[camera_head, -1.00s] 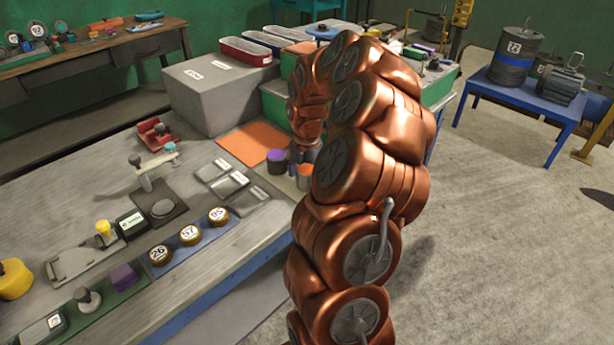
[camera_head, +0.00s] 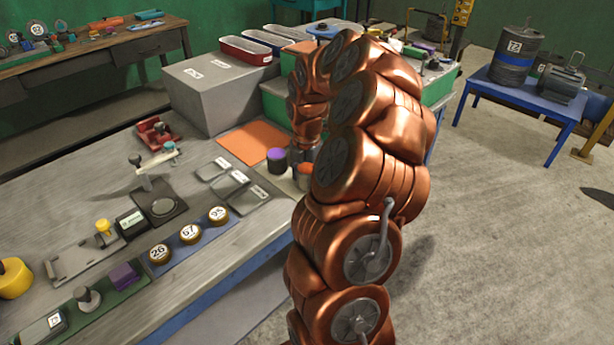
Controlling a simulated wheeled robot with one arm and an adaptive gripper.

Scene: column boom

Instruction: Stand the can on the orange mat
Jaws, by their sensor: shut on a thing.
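The orange mat (camera_head: 254,142) lies flat at the far right part of the grey workbench, with no object standing on it. A dark can with a purple top (camera_head: 277,158) stands just off the mat's near right corner. A can with an orange top (camera_head: 304,174) shows to the right of it, partly covered by my arm. My gripper (camera_head: 299,158) is low beside these two cans, right of the mat, and is shut. The arm covers much of the jaws, so what they hold is hard to see; it appears to be a can.
A large grey box (camera_head: 215,95) stands behind the mat, and red and blue trays (camera_head: 245,50) lie beyond it. A red fixture (camera_head: 155,130), grey plates (camera_head: 228,183) and numbered round pieces (camera_head: 190,233) occupy the bench left of and nearer than the mat.

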